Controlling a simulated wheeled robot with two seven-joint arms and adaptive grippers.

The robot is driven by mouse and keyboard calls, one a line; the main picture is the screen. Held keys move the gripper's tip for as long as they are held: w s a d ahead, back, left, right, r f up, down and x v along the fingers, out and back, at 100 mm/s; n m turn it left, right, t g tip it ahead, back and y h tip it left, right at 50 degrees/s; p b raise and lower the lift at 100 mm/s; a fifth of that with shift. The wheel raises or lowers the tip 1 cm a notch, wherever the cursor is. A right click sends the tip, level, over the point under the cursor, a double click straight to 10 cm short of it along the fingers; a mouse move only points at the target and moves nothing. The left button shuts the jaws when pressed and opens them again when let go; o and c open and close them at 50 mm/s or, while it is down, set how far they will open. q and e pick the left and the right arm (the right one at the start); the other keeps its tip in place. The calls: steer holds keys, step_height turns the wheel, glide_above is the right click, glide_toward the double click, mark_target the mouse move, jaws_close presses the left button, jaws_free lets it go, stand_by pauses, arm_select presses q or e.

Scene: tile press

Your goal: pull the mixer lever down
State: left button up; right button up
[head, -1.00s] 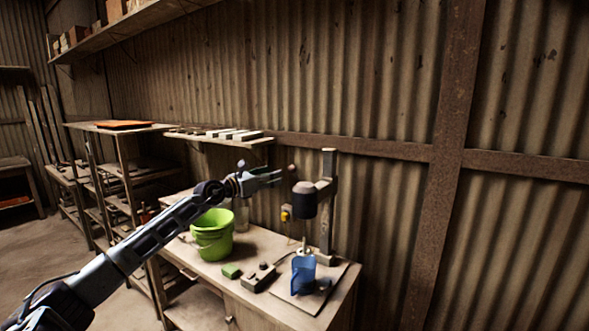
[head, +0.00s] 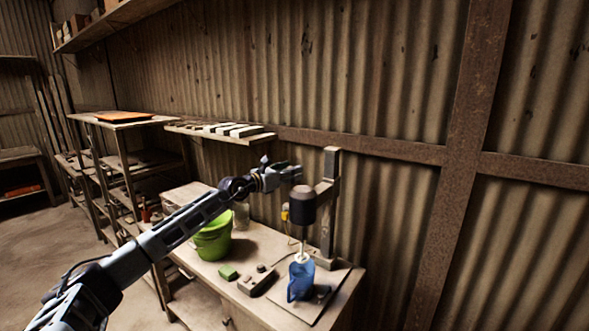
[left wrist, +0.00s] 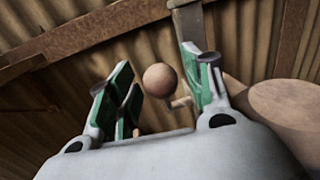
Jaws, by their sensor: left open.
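The mixer (head: 303,200) stands at the right end of the workbench, with a dark head on an upright post (head: 330,200) and a pale whisk above a blue jug (head: 301,281). Its lever shows in the left wrist view as a round brown knob (left wrist: 160,80) on a short rod. My left gripper (head: 290,171) is open beside the mixer head, at about its top. In the left wrist view the knob sits between the open green-padded fingers, with gaps on both sides. In the head view the gripper hides the knob. My right gripper is not in view.
A green bucket (head: 212,240), a green block (head: 228,273) and a grey control box (head: 257,281) stand on the workbench (head: 205,268). A wall shelf (head: 215,132) with pale tiles is behind my left arm. The corrugated wall is close behind the mixer.

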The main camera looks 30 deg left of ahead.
arm_select(q)
steer(key=shift+r, duration=0.1)
steer(key=shift+c, duration=0.4)
jaws_close()
stand_by(0.3)
